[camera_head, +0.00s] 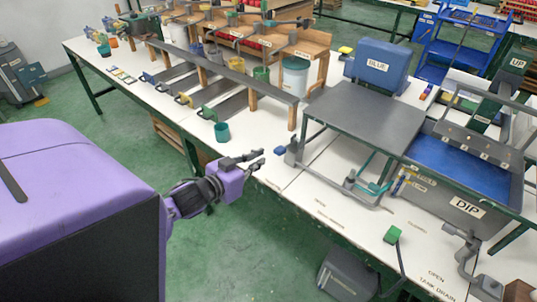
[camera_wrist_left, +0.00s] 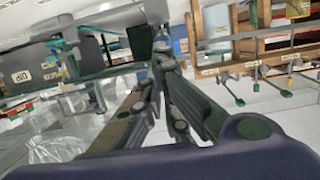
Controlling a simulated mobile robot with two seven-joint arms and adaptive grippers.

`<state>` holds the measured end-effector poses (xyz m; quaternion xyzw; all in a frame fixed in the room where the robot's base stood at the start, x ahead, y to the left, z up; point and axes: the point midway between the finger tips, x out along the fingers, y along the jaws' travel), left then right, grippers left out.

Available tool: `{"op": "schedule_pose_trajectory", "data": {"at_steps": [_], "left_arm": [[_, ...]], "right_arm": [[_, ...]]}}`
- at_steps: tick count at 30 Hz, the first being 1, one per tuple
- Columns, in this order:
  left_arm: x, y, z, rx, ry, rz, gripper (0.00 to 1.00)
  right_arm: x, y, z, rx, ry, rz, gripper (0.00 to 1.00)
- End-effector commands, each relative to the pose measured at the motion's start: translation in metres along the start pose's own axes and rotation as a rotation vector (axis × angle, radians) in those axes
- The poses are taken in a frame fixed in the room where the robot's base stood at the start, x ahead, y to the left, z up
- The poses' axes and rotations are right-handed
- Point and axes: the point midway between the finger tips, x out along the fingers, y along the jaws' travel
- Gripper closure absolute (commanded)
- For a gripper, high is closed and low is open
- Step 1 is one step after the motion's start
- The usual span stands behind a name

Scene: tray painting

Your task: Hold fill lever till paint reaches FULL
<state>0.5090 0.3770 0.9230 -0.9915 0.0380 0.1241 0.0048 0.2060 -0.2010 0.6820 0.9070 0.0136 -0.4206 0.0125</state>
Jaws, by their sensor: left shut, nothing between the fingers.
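A dip tank (camera_head: 470,210) labelled DIP stands at the right, with blue paint (camera_head: 450,168) in it. A small level scale with yellow marks (camera_head: 400,184) is on its left end; its lettering is too small to read. A lever with a blue knob (camera_head: 281,150) sticks out at the left of the grey stand beside the tank. My left gripper (camera_head: 260,159) is shut and empty, its fingertips just left of the knob and apparently apart from it. In the left wrist view, the gripper (camera_wrist_left: 160,52) points toward the bench. My right gripper is not in view.
A blue container (camera_head: 378,62) labelled BLUE stands above a grey platform (camera_head: 365,108). A green-handled lever (camera_head: 393,235) is near the front edge. Wooden racks and several coloured-handled levers line the bench to the left.

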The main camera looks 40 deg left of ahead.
Motion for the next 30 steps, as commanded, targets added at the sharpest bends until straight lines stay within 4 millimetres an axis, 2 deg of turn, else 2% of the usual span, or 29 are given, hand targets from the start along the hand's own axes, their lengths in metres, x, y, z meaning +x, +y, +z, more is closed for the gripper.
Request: {"op": "schedule_pose_trajectory", "data": {"at_steps": [3, 6, 14, 26, 29, 30], "left_arm": [[-0.015, 0.000, 0.003, -0.001, 0.001, 0.001, 1.00], [-0.021, 0.001, 0.003, -0.001, 0.004, 0.001, 1.00], [-0.023, 0.000, 0.002, 0.001, 0.006, 0.001, 1.00], [-0.022, 0.000, 0.002, 0.013, 0.006, 0.001, 1.00], [-0.022, -0.003, 0.005, 0.085, -0.009, -0.010, 1.00], [-0.022, -0.002, 0.012, 0.133, -0.027, -0.016, 1.00]], "right_arm": [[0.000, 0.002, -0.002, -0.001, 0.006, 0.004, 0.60], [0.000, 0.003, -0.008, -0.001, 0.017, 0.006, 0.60], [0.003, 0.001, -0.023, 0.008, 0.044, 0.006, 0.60], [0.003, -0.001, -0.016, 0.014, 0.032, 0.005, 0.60], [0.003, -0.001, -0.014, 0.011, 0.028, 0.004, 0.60], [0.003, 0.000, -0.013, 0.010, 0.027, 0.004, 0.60]]}}
